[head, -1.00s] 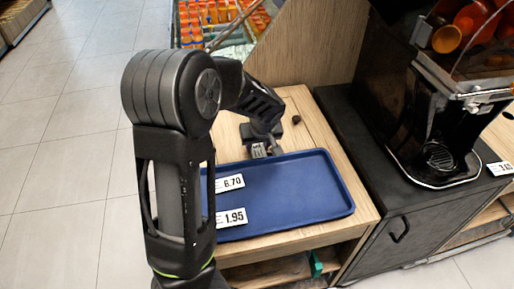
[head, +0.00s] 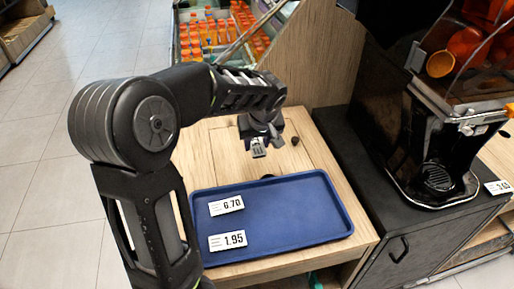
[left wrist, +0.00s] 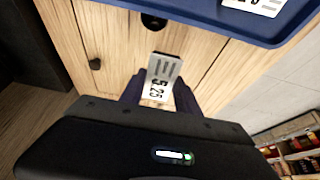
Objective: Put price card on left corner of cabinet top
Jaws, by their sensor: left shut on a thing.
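My left gripper (head: 260,140) is shut on a small white price card (head: 258,147) and holds it above the wooden counter (head: 215,155), behind the blue tray. In the left wrist view the card (left wrist: 161,78) reads 5.25 and sticks out from between the fingers (left wrist: 158,95). Two other price cards, 6.70 (head: 226,205) and 1.95 (head: 228,241), lie on the left part of the blue tray (head: 300,205). A black cabinet (head: 350,150) stands to the right, with a juicer (head: 440,150) on its top. My right gripper is not in view.
A small dark knob (head: 295,140) and a dark round piece at the tray's back edge (head: 270,176) are on the wooden counter. A 3.65 card (head: 498,187) sits right of the juicer. Bottles (head: 210,32) stand in a display behind. The tray's right half is clear.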

